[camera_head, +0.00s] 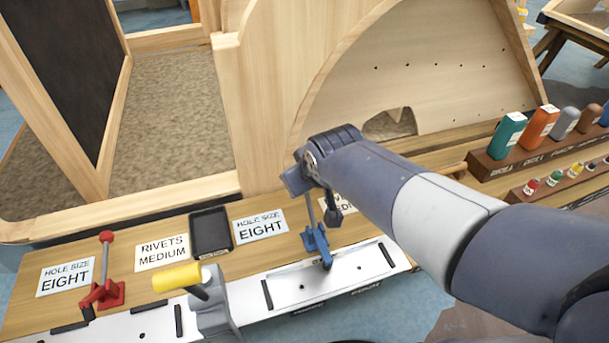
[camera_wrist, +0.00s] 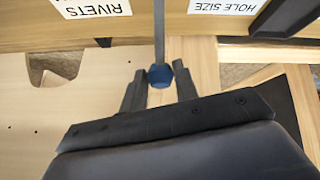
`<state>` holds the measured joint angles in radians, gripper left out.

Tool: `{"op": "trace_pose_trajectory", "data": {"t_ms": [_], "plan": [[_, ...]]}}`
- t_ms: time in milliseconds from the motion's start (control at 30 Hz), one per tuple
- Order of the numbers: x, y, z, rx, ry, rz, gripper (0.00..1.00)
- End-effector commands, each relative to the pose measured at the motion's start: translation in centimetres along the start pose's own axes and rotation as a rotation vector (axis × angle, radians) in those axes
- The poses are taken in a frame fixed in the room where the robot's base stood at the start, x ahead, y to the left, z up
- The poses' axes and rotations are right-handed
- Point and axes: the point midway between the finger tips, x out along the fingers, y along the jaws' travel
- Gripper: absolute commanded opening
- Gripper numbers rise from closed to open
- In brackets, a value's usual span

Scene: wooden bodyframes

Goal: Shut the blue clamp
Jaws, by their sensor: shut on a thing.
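The blue clamp (camera_head: 317,246) is mounted at the edge of the white plate on the bench, right of the middle in the head view. Its grey lever (camera_head: 310,208) stands nearly upright, and its top is hidden behind my gripper (camera_head: 297,180). In the wrist view the blue knob (camera_wrist: 160,75) at the lever's end sits between the two dark fingers of my gripper (camera_wrist: 160,92), which are shut on it. The grey lever (camera_wrist: 159,30) runs away from the knob toward the top of that view.
A red clamp (camera_head: 103,290) with an upright lever stands at the left. A yellow-handled tool (camera_head: 178,277) is between the clamps. A black tray (camera_head: 210,232) lies behind them. Wooden frames rise behind the bench.

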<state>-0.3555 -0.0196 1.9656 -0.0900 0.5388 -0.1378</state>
Motion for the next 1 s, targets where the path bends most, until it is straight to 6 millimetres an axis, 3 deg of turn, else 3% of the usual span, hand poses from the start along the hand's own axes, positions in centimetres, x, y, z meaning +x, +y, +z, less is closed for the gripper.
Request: {"op": "trace_pose_trajectory", "data": {"t_ms": [300, 333, 567, 867, 1000], "plan": [[0.1, -0.1, 0.5, 0.0, -0.014, -0.003, 0.0], [0.1, -0.1, 0.5, 0.0, -0.015, -0.003, 0.29], [0.1, -0.1, 0.3, 0.0, -0.01, -0.002, 0.48], [-0.1, 0.0, 0.2, 0.0, -0.006, -0.001, 0.5], [-1.4, 0.0, 0.0, 0.0, -0.003, -0.001, 0.5]]}}
